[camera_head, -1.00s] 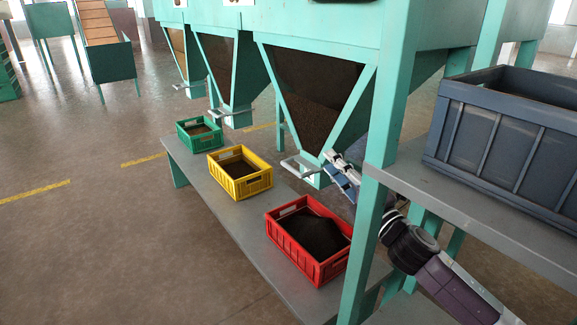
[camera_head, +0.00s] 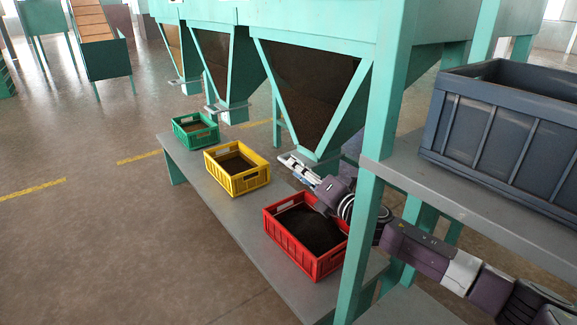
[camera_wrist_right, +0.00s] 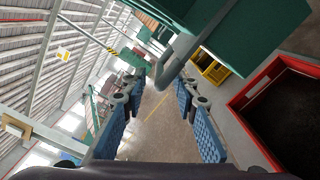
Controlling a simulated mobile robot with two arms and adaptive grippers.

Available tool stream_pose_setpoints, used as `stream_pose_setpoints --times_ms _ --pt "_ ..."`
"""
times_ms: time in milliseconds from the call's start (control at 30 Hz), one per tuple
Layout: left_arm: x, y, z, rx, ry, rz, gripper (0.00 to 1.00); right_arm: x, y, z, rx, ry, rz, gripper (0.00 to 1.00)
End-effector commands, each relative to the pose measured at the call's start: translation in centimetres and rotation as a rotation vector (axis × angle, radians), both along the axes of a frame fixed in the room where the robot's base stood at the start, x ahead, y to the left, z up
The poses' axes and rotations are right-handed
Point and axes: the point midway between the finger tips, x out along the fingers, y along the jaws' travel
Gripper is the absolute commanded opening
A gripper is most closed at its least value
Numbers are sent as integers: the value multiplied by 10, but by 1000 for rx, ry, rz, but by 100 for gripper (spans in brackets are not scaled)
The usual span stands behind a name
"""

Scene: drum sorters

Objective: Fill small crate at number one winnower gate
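The nearest hopper (camera_head: 305,95) holds dark grain behind its front, and its gate spout hangs above the red crate (camera_head: 318,268). The red crate stands on the bench and holds dark grain; it also shows in the right wrist view (camera_wrist_right: 240,100). My right gripper (camera_head: 300,168) is at the gate, beside its handle. In the right wrist view the gripper (camera_wrist_right: 160,100) has its blue-padded fingers spread apart. The grey gate handle (camera_wrist_right: 178,62) reaches down between or just ahead of the fingertips; contact cannot be told. My left gripper is not in view.
A yellow crate (camera_head: 238,182) and a green crate (camera_head: 196,143) stand farther along the grey bench (camera_head: 190,178), each with grain inside. A large blue-grey crate (camera_head: 500,150) sits on the shelf at right. A teal post (camera_head: 372,170) stands before my right arm.

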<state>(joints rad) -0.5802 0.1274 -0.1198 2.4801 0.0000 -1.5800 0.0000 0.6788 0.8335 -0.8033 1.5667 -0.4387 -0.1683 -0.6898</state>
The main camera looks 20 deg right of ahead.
Motion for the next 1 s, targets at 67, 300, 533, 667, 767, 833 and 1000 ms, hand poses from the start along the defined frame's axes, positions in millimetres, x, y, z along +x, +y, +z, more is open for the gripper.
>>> stream_pose_setpoints --times_ms 67,300,533,667,767,833,1000 --pt "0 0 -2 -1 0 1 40 13 5 1 1 -2 0 27" --pt "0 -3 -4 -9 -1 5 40 35 13 0 0 0 1 27" --pt "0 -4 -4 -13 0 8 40 38 14 0 0 1 1 27" --pt "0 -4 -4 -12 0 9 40 38 14 0 0 1 1 24" --pt "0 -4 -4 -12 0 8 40 38 14 0 0 1 1 13" --pt "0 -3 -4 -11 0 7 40 38 14 0 0 0 1 5" --pt "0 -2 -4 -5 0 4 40 38 14 1 0 -2 1 0"
